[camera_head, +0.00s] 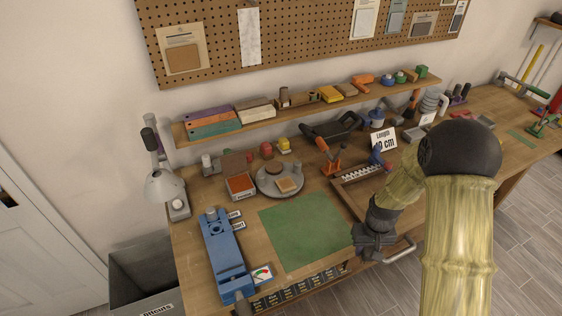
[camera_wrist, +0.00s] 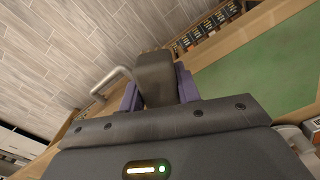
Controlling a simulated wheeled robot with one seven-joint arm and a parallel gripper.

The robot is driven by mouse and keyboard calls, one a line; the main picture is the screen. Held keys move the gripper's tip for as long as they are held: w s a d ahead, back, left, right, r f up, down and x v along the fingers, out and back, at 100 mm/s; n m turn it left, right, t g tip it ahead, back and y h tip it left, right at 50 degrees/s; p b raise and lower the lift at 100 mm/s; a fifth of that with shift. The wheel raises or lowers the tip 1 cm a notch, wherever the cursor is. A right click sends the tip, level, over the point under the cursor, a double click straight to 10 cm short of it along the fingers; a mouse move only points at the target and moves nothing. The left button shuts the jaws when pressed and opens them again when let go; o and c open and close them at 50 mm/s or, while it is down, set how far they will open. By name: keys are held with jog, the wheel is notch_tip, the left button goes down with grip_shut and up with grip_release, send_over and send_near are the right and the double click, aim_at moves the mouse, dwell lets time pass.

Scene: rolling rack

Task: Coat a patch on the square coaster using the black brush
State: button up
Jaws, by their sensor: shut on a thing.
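The square coaster (camera_head: 287,184) is a small tan square on a round grey plate (camera_head: 266,191) toward the back left of the bench. My gripper (camera_head: 370,243) is at the bench's front edge, right of the green mat and well away from the coaster. In the wrist view, the purple fingers of my gripper (camera_wrist: 160,92) are shut on a dark, blocky thing, taken to be the black brush (camera_wrist: 156,72). No bristles can be made out on it. The coaster is not in the wrist view.
A green mat (camera_head: 303,232) lies bare between my gripper and the plate. A blue device (camera_head: 224,252) stands at the left. An open red-brown box (camera_head: 240,187) is beside the plate. A wooden tray (camera_head: 345,190) and a metal bar (camera_head: 402,252) are near my arm.

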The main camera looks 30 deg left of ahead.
jog(key=w+d+f+m, duration=0.1)
jog(key=d+f+m, duration=0.4)
jog(key=d, duration=0.8)
notch_tip(320, 180, down, 2)
jog(key=shift+d+f, duration=0.1)
jog(key=shift+d, duration=0.3)
jog(key=shift+w+d, duration=0.15)
